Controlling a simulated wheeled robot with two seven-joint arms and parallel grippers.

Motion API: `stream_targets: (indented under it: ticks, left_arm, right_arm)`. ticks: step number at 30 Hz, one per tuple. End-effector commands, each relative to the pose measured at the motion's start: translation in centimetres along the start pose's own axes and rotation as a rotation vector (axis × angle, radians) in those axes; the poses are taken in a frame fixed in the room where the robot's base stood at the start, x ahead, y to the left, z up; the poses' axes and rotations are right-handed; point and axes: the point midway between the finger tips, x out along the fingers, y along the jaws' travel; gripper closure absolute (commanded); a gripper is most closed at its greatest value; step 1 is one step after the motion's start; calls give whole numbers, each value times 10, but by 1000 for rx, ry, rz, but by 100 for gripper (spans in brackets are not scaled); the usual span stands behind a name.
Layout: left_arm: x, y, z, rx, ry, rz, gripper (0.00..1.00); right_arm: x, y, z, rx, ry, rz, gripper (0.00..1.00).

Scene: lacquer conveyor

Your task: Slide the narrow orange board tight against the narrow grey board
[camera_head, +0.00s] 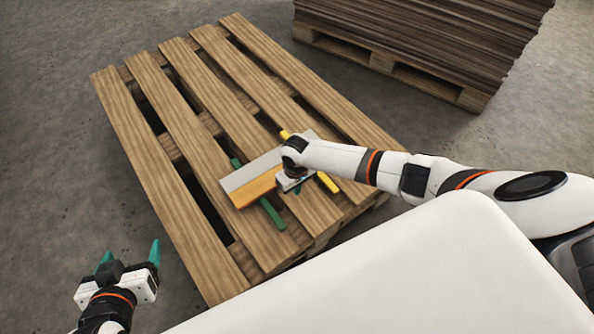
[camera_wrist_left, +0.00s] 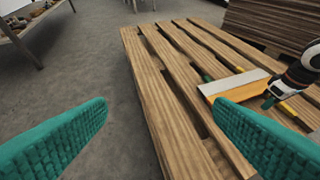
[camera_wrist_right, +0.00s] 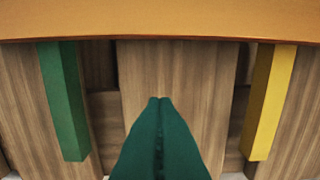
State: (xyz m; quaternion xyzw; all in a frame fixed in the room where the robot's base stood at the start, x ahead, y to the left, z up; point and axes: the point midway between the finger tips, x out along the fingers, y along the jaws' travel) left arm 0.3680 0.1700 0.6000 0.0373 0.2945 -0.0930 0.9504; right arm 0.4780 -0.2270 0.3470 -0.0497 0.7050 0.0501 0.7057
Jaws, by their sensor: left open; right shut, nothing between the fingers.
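The narrow grey board (camera_head: 250,172) lies across a green strip (camera_head: 271,214) and a yellow strip (camera_head: 327,182) on the pallet. The narrow orange board (camera_head: 252,190) lies alongside its near edge; they look side by side, but I cannot tell whether they touch all along. The left wrist view also shows the orange board (camera_wrist_left: 222,89) and grey board (camera_wrist_left: 240,80). My right gripper (camera_wrist_right: 160,100) is shut and empty, its tips pointing at the orange board's near edge (camera_wrist_right: 160,30), between the strips. My left gripper (camera_head: 129,254) is open and empty, left of the pallet.
The slatted wooden pallet (camera_head: 185,135) stands on a concrete floor, with gaps between its slats. A tall stack of brown sheets (camera_head: 430,35) on another pallet is behind at the right. A table (camera_wrist_left: 30,28) shows at the far left. Floor left of the pallet is clear.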

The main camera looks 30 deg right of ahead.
Motion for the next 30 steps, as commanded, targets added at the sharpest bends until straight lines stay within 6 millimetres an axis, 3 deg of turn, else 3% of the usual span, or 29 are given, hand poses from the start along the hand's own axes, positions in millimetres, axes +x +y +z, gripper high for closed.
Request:
stream_targets:
  ticks: [9, 15, 21, 30]
  left_arm:
    - [-35, 10, -66, -8, 418, 24, 24]
    - [-62, 14, -97, -16, 624, 34, 24]
    - [-70, 14, -95, -17, 656, 35, 24]
    - [-71, 14, -96, -17, 660, 35, 24]
  right_arm:
    - [-40, 0, 0, -1, 0, 0, 100]
    - [-58, 0, 0, 0, 1, 0, 100]
    - [-78, 0, 0, 0, 1, -1, 100]
    - [-79, 5, -3, -9, 1, 6, 100]
